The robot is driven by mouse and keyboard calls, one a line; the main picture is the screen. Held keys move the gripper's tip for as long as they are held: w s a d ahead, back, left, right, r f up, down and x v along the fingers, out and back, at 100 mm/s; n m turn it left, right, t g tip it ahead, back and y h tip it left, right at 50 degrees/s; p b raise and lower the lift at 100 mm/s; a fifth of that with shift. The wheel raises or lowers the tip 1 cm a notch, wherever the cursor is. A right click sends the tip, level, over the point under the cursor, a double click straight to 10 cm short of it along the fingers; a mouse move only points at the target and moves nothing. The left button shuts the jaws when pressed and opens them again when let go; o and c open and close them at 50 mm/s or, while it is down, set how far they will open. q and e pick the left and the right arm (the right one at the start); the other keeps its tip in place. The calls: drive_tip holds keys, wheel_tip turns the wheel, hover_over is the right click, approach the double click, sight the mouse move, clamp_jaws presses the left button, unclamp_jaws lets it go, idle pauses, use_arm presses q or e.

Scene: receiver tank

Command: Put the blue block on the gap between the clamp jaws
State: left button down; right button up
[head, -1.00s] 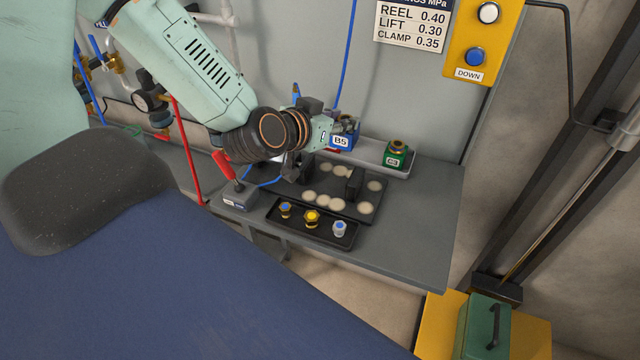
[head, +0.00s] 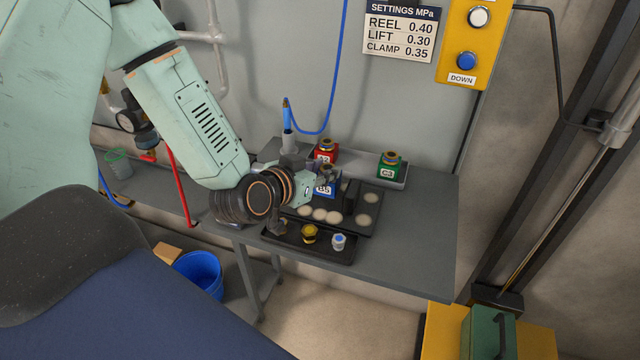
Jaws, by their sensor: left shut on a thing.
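The blue block (head: 325,191), labelled B5, is held in my left gripper (head: 317,183), which is shut on it. It is over the dark clamp plate (head: 368,207), just left of the upright black clamp jaw (head: 350,196). The other jaw is hidden behind my gripper and the block. I cannot tell whether the block touches the jaws or hangs above the gap. My right gripper is not in view.
A red block (head: 326,152) and a green block (head: 390,165), labelled C3, stand in the grey back tray (head: 361,172). A black front tray (head: 290,238) holds a yellow fitting (head: 309,234) and a white-blue fitting (head: 338,241). A blue hose fitting (head: 287,118) stands behind my gripper.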

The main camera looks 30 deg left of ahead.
use_arm(q)
drive_tip(key=shift+f+b, duration=0.3)
drive_tip(key=shift+f, duration=0.65)
drive_tip(key=shift+d+f, duration=0.15)
drive_tip(key=shift+f, duration=0.2)
drive_tip(key=shift+w, duration=0.3)
drive_tip(key=shift+s+f, duration=0.15)
drive_tip(key=shift+s, duration=0.2)
drive_tip(key=c, duration=1.4)
unclamp_jaws()
drive_tip(key=o, duration=0.4)
drive_tip(key=shift+w+f, duration=0.1)
drive_tip(key=shift+w, duration=0.15)
drive_tip(key=shift+s, duration=0.1)
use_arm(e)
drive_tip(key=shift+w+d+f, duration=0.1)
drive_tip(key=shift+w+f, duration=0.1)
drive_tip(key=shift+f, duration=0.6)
use_arm(q)
drive_tip(key=shift+s, duration=0.15)
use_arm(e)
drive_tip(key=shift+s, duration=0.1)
